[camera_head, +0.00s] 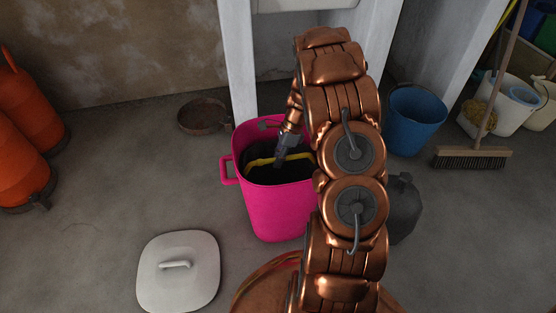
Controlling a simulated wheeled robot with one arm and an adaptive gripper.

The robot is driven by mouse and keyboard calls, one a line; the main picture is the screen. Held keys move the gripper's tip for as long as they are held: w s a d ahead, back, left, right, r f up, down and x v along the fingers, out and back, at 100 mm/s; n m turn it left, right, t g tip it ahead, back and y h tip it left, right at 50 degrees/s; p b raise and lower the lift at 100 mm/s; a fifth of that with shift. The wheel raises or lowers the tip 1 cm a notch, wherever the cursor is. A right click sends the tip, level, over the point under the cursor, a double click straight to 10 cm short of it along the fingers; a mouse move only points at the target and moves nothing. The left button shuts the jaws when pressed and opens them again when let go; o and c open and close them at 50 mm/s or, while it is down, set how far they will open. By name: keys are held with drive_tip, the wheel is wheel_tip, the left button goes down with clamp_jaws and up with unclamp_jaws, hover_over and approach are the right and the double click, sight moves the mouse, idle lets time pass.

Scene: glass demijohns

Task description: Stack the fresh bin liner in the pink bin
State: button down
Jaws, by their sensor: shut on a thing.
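The pink bin (270,212) stands upright and open on the floor at the middle of the head view. A dark bin liner (262,171) with a yellow band (258,161) shows inside its mouth. My gripper (279,160) points down into the bin's mouth and is shut on the liner at the yellow band. My arm hides the right side of the bin. The fingertips are small and dark against the liner, and I cannot see whether the liner touches the bottom of the bin.
A white lid (178,275) lies on the floor at front left. A dark bag-like thing (404,210) stands right of my arm. A brown pan (203,115), a blue bucket (414,120) and a broom (472,158) are behind. Orange cylinders (25,105) stand at left.

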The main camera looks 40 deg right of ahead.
drive_tip(key=shift+f+p, duration=0.15)
drive_tip(key=shift+p, duration=0.15)
drive_tip(key=c, duration=1.1)
unclamp_jaws()
drive_tip(key=shift+f, duration=0.1)
drive_tip(key=shift+c, duration=0.2)
drive_tip(key=shift+b, duration=0.35)
drive_tip(key=p+v, duration=0.4)
drive_tip(key=v, duration=0.8)
drive_tip(key=s+a+r+n+g, duration=0.1)
drive_tip(key=s+a+r+n, duration=0.3)
drive_tip(key=a+r, duration=0.35)
drive_tip(key=s+a+r+n+g+h, duration=0.1)
drive_tip(key=s+a+r+n+h, duration=0.1)
drive_tip(key=s+a+r+n, duration=0.5)
drive_tip(key=s+a+n+h, duration=0.1)
drive_tip(key=s+a+n, duration=0.4)
drive_tip(key=s, duration=0.5)
drive_tip(key=s+a+r+n+g+h, duration=0.1)
drive_tip(key=s+a+n, duration=0.5)
drive_tip(key=s, duration=0.5)
drive_tip(key=shift+s+r+n+g+h, duration=0.3)
drive_tip(key=shift+n+h, duration=0.1)
drive_tip(key=shift+n, duration=0.2)
